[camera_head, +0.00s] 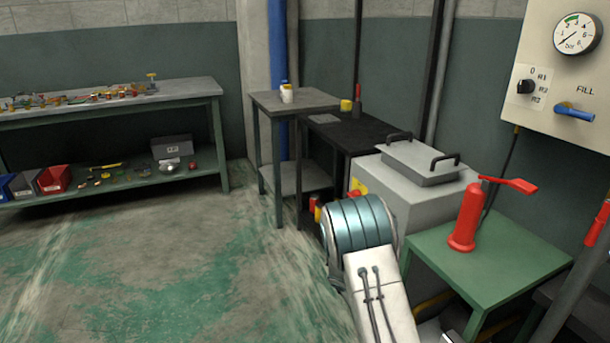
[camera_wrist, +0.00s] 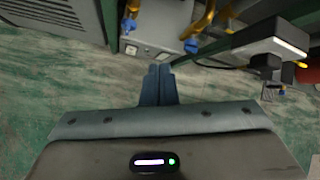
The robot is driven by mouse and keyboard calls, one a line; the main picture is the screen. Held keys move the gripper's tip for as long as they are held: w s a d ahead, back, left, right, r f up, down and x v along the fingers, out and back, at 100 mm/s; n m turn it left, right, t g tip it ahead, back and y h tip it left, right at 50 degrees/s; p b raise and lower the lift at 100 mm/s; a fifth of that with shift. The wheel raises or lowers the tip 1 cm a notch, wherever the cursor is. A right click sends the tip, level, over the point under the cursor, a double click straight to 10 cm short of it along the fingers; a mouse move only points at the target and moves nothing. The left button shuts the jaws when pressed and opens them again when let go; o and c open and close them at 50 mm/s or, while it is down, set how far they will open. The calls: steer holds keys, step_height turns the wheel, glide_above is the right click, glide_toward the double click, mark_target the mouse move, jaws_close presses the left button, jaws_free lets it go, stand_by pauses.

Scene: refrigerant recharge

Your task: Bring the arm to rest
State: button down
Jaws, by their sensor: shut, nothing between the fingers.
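My gripper (camera_wrist: 158,72) shows in the wrist view with its two blue fingers close together and nothing between them. It hangs over the green-stained floor (camera_wrist: 90,90), apart from the pipes and box beyond it. In the head view my arm, with a teal ringed joint and a pale link, is at the lower middle and reaches down out of the frame. The gripper itself does not show there.
A green table (camera_head: 520,262) with a red pump-like device (camera_head: 465,220) stands right of my arm. A grey lidded box (camera_head: 410,190) is just behind it. A wall panel (camera_head: 545,60) has a gauge and a blue FILL lever. The floor at left is open, before a workbench (camera_head: 110,105).

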steer(key=s+a+r+m+y+p, duration=0.1)
steer(key=s+r+m+p, duration=0.25)
steer(key=r, duration=0.55)
steer(key=s+r+m+y+p, duration=0.1)
steer(key=s+r+m+p, duration=0.3)
steer(key=r, duration=0.6)
steer(key=s+a+r+m+y+p, duration=0.1)
steer(key=s+r+m+p, duration=0.1)
steer(key=s+r+m, duration=0.5)
steer(key=s+a+r+m+y+p, duration=0.2)
steer(key=s+r+m+p, duration=0.3)
steer(key=r, duration=0.6)
steer(key=s+a+r+m+t+y+p, duration=0.1)
steer(key=s+r+m+p, duration=0.4)
steer(key=s+r, duration=0.5)
steer(key=shift+a+r+m+y, duration=0.45)
steer(key=shift+a+m+y, duration=0.35)
steer(key=shift+a+m, duration=0.45)
